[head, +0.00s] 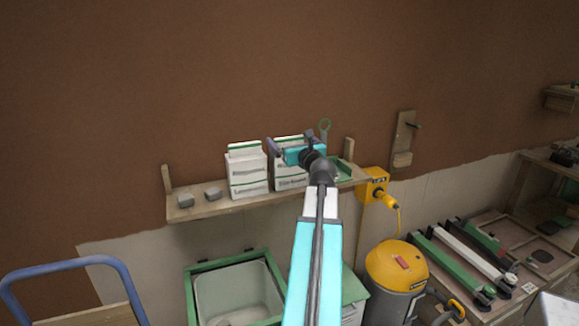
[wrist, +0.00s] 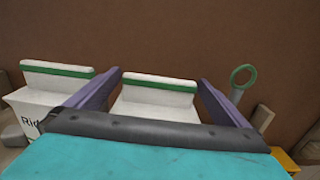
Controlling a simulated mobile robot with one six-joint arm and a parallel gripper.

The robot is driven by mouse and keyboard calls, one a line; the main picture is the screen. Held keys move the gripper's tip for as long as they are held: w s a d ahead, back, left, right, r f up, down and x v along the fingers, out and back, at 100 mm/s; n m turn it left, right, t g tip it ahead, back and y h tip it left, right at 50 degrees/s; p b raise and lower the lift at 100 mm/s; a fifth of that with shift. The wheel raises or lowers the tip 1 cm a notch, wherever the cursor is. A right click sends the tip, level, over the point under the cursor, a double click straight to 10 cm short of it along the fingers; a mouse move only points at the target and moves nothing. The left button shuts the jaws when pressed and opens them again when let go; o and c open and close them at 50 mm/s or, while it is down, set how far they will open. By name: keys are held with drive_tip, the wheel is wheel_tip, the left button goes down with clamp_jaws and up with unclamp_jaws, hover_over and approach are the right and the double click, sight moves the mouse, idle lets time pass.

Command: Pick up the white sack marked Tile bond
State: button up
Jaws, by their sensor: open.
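The white sack marked Tile bond (head: 287,179) stands upright on the wall shelf, the right one of two white sacks; its small lettering is hard to read. My gripper (head: 291,140) is at the top of this sack in the head view and covers part of it. In the wrist view my gripper (wrist: 159,79) is open, with a purple finger on each side of the sack's green-striped top (wrist: 158,84). I cannot tell whether either finger touches it. The sack's lower part is hidden in the wrist view.
A similar white sack (head: 247,172) stands close on the left, near my left finger. Grey lumps (head: 186,200) lie on the shelf's (head: 225,207) left end. A green-ringed tool (wrist: 242,76) stands to the right. A yellow box (head: 372,186) is beside the shelf.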

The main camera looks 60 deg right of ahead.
drive_tip(key=shift+p+x, duration=0.35)
drive_tip(key=shift+x, duration=2.1)
drive_tip(key=shift+d, duration=0.1)
drive_tip(key=c, duration=2)
drive_tip(key=shift+r, duration=0.2)
